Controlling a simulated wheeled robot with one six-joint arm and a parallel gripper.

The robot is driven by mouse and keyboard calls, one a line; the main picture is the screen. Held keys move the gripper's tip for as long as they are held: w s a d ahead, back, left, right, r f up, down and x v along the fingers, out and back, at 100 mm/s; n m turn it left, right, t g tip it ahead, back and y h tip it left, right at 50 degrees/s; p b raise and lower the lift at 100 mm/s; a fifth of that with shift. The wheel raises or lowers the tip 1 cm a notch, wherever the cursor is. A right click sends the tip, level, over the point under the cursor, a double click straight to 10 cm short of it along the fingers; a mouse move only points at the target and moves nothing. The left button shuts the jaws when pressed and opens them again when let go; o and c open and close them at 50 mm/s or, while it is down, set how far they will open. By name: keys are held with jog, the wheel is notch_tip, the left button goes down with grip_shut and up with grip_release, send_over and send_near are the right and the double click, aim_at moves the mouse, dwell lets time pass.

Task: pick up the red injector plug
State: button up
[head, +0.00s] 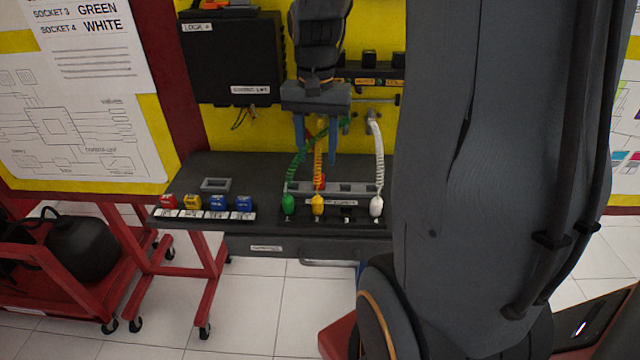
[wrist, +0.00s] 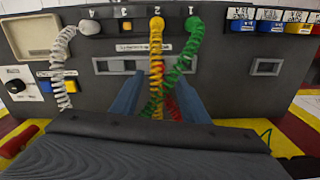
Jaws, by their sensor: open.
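My gripper (head: 316,155) is open, its two blue fingers pointing down above the black bench. In the wrist view the fingers (wrist: 158,88) stand on either side of the yellow and green coiled cables. A small red part (head: 320,181) shows behind the yellow cable in the head view. Red also shows between the fingers in the wrist view (wrist: 172,108), partly hidden by the green coil; I cannot tell plug from cable there. The green plug (head: 288,205), yellow plug (head: 317,204) and white plug (head: 376,207) sit in the front row. Position 3 (wrist: 125,26) holds no coloured plug.
A grey slotted rail (head: 350,188) runs behind the plugs. Red, yellow and blue connectors (head: 205,203) line the bench's left front edge. A black control box (head: 232,60) is on the yellow back panel. My arm hides the right side.

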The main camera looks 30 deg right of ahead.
aim_at(319, 173)
jog(key=shift+s+d+f+p, duration=0.1)
jog(key=shift+f+p, duration=0.2)
jog(key=shift+f, duration=0.85)
jog(key=shift+s+a+f+p, duration=0.1)
jog(key=shift+f+p, duration=0.15)
jog(key=shift+f, duration=0.95)
jog(key=shift+s+d+f+p, duration=0.1)
jog(key=shift+f+p, duration=0.2)
jog(key=shift+f, duration=0.85)
jog(key=shift+c, duration=0.3)
grip_shut()
